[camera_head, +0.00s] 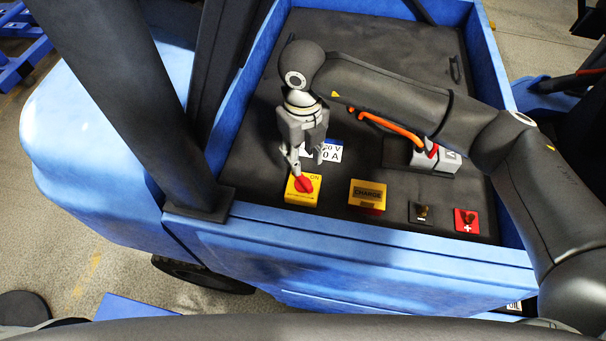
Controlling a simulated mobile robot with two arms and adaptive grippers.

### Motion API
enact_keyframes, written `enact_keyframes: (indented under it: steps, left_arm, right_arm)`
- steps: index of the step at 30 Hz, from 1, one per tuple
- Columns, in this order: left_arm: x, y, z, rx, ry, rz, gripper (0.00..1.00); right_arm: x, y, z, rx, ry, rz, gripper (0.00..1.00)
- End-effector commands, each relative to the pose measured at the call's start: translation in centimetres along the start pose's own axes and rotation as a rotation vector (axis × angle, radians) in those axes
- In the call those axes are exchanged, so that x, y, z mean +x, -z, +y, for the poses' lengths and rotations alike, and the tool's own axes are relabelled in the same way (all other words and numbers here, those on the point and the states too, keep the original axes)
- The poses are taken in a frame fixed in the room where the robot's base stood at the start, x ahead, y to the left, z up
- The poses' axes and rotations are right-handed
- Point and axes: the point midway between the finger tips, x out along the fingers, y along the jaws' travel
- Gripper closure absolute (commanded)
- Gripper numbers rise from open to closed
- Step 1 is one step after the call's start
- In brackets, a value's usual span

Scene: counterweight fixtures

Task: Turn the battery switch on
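The battery switch is a yellow box with a red rotary knob (304,184) and the word ON on its top right. It sits at the front left of the dark battery cover (380,50). My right gripper (308,162) points down just behind the switch, with its fingers spread apart. Its left finger reaches to the back left of the knob and seems to touch it; the exact contact cannot be told. The other finger hangs to the right of the knob, with nothing between the two. My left gripper is not in view.
A yellow CHARGE box (367,194), a black minus terminal (422,213) and a red plus terminal (467,221) stand right of the switch. A grey connector (436,157) with an orange cable lies behind them. A blue rim (350,238) and dark post (215,200) border the switch.

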Motion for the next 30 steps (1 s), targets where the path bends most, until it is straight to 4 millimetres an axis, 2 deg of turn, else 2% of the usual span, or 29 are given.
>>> enact_keyframes:
  steps: [1,9,13,18,25,26,30]
  left_arm:
    - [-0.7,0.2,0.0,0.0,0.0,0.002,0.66]
    - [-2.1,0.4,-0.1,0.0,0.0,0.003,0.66]
    - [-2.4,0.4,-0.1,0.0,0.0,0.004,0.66]
    - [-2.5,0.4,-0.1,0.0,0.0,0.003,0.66]
    - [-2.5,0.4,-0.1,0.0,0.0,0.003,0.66]
    - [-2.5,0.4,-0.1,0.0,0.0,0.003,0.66]
    - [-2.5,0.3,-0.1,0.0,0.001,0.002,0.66]
  right_arm:
    - [0.8,0.2,0.0,0.002,-0.001,0.006,0.64]
    - [5.8,0.1,0.0,0.001,0.0,0.004,0.64]
    - [7.5,0.1,0.0,0.002,-0.001,0.002,0.64]
    - [8.4,0.0,0.0,0.001,0.0,0.0,0.64]
    - [8.5,0.0,0.0,0.0,0.0,0.0,0.64]
    - [8.5,0.0,0.0,0.0,0.0,0.0,0.66]
    - [8.5,0.0,0.0,0.001,0.0,0.0,0.84]
